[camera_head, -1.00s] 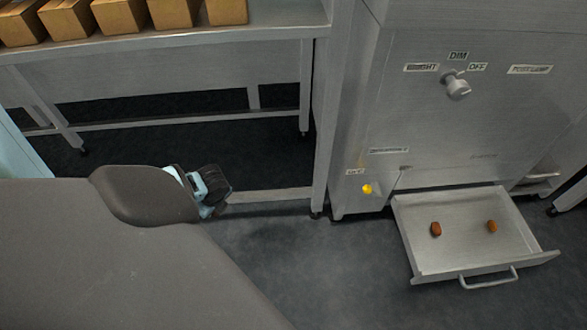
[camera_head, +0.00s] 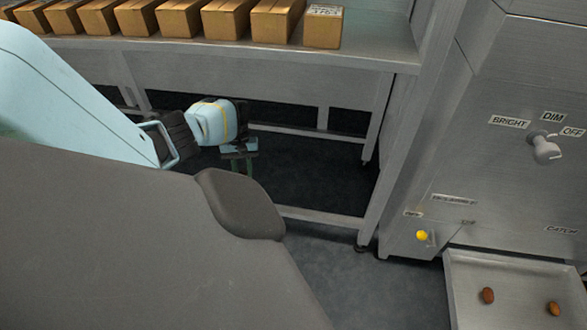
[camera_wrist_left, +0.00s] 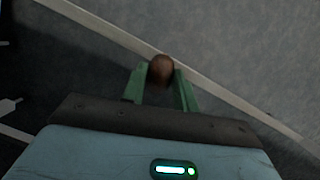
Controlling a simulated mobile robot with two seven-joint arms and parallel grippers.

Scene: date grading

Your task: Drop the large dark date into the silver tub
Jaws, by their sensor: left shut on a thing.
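My left gripper (camera_wrist_left: 160,88) is shut on a brown, rounded date (camera_wrist_left: 161,69), which sits between the green fingertips in the left wrist view. In the head view my left gripper (camera_head: 240,168) points down in front of the open frame under the bench, and the date in it cannot be made out there. Two brown dates, one on the left (camera_head: 487,295) and one on the right (camera_head: 553,309), lie apart in the open metal drawer (camera_head: 458,290) at the lower right. No silver tub shows. My right gripper is not in view.
A steel bench (camera_head: 385,52) with a row of several cardboard boxes (camera_head: 225,18) runs along the top. A steel cabinet (camera_head: 480,150) with a knob (camera_head: 545,148) and a yellow button (camera_head: 421,235) stands at right. Dark floor is open between them.

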